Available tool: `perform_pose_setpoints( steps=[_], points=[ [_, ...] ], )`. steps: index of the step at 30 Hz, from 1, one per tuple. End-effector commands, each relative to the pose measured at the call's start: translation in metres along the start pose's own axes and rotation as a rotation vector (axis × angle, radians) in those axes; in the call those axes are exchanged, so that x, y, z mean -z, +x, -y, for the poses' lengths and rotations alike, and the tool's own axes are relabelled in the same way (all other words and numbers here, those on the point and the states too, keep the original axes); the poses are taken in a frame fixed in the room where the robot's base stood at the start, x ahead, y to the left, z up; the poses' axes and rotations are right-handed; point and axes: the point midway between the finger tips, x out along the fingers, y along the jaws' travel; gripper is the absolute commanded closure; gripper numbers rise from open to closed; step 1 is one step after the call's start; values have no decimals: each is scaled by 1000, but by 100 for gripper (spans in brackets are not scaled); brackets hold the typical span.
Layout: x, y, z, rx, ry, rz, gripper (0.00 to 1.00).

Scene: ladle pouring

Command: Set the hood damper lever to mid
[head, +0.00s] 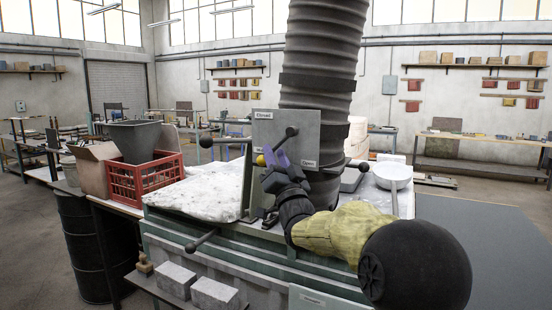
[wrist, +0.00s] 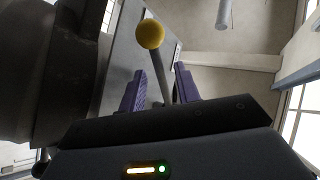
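The damper panel (head: 303,125) is a grey upright plate in front of the ribbed duct. It bears a "Closed" label (head: 264,114) at the top and what reads as an "Open" label (head: 309,163) at the lower right. A yellow ball knob (head: 260,160) shows at the panel's left. In the wrist view the yellow knob (wrist: 150,34) tops a grey rod (wrist: 160,88). My gripper (head: 272,157) has purple fingers, which stand apart on either side of the rod in the wrist view (wrist: 160,82). Gaps show beside the rod. My wrist hides the panel's lower left.
The large ribbed duct (head: 321,60) rises close behind. Another handle (head: 201,240) projects from the bench front.

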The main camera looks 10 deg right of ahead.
Motion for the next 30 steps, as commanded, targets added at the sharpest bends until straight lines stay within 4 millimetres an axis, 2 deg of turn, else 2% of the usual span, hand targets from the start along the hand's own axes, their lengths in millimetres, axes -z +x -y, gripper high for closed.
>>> perform_pose_setpoints(
  steps=[5, 8, 30],
  points=[
    [0, -4, 0, 1, -1, -1, 68],
    [-1, -14, 0, 1, -1, 0, 68],
    [-2, -155, -1, -1, -2, 1, 68]
  ],
)
